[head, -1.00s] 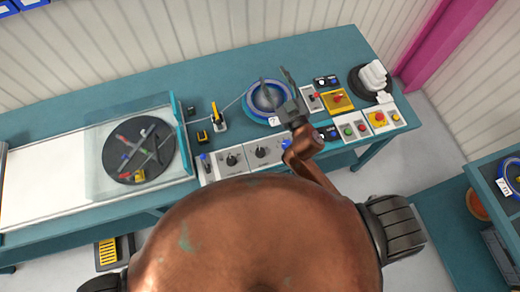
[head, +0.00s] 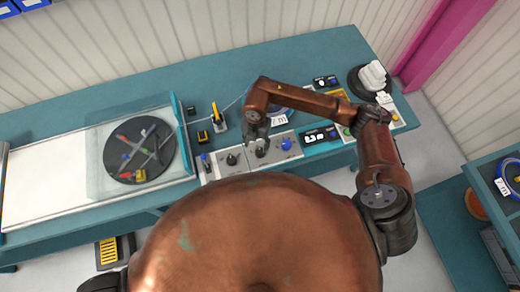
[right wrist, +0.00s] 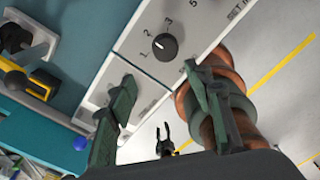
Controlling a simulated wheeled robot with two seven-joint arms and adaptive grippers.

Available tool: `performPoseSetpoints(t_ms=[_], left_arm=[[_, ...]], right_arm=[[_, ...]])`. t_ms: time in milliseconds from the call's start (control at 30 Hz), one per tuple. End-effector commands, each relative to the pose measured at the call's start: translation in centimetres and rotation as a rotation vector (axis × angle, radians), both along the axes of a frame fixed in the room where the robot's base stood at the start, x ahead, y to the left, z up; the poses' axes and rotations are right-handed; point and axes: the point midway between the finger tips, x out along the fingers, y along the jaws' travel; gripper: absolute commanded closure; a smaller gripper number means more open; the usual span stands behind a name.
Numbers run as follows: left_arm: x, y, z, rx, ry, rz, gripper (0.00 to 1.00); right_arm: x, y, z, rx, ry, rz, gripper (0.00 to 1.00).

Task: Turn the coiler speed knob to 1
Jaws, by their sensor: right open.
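A round black knob (right wrist: 165,46) with a numbered scale sits on a light panel (right wrist: 130,45) in the right wrist view. It has a small pale mark on its upper left; I cannot tell exactly which number it points to. In the head view the control panel (head: 245,170) lies at the bench's front edge, with a dark knob (head: 231,159) on its left part. My right gripper (head: 257,135) hangs above its right part. In the right wrist view my right gripper (right wrist: 159,75) is open and empty, its fingers apart from the knob. My left gripper is not visible in the head view.
A blue-tipped lever (head: 286,143) stands right of my right gripper. A glass-covered turntable (head: 140,150) is at left.

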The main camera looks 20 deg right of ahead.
Motion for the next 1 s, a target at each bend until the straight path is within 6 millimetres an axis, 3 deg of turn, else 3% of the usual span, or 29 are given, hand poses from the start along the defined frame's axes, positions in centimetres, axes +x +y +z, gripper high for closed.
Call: performPoseSetpoints(t_ms=[133,600,1000], left_arm=[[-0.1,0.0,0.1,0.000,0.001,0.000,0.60],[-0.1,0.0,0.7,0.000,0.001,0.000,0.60],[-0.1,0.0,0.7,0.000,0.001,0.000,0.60]], right_arm=[[0.5,-1.6,-0.7,-0.062,-0.009,-0.023,0.53],[0.3,-1.7,-7.1,-0.058,-0.008,-0.021,0.53],[0.3,-1.7,-7.8,-0.057,-0.010,-0.019,0.55]])
